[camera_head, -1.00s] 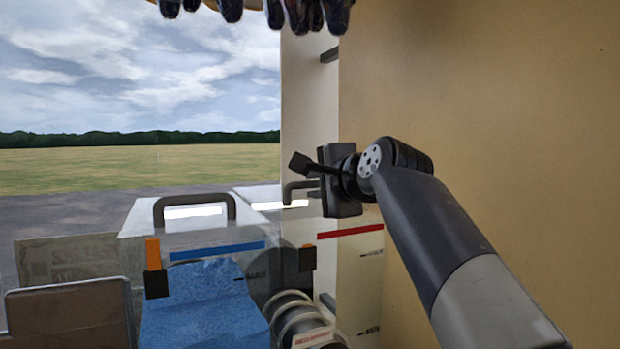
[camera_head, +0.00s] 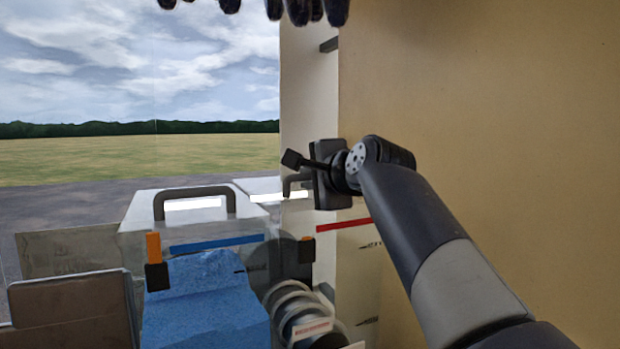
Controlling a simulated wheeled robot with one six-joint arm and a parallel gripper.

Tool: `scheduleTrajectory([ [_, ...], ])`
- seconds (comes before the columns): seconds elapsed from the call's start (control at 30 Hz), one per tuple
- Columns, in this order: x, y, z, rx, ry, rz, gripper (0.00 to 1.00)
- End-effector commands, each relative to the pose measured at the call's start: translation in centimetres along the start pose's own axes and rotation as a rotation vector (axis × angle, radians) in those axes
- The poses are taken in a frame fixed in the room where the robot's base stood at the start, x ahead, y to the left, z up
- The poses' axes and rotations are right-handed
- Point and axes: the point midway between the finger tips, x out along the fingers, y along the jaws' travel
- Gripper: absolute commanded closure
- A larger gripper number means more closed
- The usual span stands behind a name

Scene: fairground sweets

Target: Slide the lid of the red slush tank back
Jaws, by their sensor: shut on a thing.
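The red slush tank stands at the right, marked by a red strip (camera_head: 343,224) on its front; no red slush shows. Its pale lid (camera_head: 262,185) has a grey handle (camera_head: 287,184), partly hidden behind my gripper. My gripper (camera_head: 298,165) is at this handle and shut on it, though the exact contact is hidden. My arm reaches in from the lower right.
The blue slush tank (camera_head: 205,300) stands to the left, its lid (camera_head: 150,205) with a grey handle (camera_head: 195,191). A coiled dispenser part (camera_head: 295,307) sits between the tanks. A tan wall (camera_head: 500,120) closes the right side. Dark hanging things (camera_head: 300,10) are above.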

Motion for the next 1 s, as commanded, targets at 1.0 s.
scheduleTrajectory([
  [1.0,6.1,-1.2,0.0,0.000,0.000,0.001,1.00],
])
